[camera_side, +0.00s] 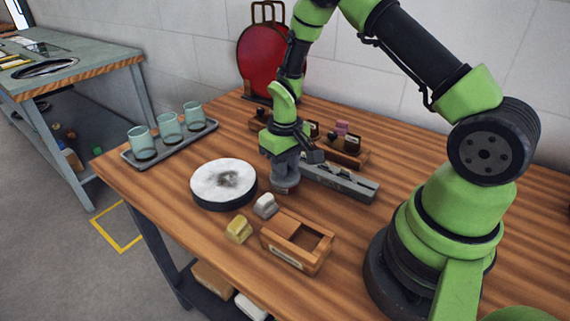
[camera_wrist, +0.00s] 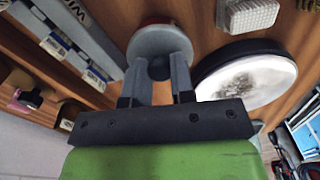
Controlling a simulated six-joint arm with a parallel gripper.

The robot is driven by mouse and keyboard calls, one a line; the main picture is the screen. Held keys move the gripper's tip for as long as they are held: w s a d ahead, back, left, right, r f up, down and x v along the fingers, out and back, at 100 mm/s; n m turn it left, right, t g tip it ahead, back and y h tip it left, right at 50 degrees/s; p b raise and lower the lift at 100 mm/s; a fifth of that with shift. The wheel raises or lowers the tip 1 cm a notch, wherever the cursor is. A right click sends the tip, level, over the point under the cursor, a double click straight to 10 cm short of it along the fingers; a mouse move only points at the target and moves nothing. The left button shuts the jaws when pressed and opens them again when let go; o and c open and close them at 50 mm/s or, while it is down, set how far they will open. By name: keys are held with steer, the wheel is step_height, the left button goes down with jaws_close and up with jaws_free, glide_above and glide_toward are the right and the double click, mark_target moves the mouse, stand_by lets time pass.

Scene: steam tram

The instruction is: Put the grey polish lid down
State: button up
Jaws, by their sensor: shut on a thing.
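My gripper (camera_side: 285,160) is low over the wooden table, beside the round white pad, its fingers pointing down. In the wrist view my gripper (camera_wrist: 161,68) is shut on the dark middle of the grey polish lid (camera_wrist: 146,45), a round grey disc. Something reddish shows past the lid's far edge, apparently the tin (camera_side: 286,187) below my gripper in the side view. I cannot tell whether the lid touches the tin. The fingers hide part of the lid.
A white pad with a dark smudge (camera_side: 224,183) lies left of my gripper. A grey block (camera_side: 265,206), a yellow block (camera_side: 238,230) and an open wooden box (camera_side: 298,244) are in front. A long metal piece (camera_side: 340,182) lies close right. A tray (camera_side: 187,146) holds three glasses.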

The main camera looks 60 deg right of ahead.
steer(key=shift+f, duration=0.15)
steer(key=o, duration=0.9)
steer(key=shift+f, duration=0.1)
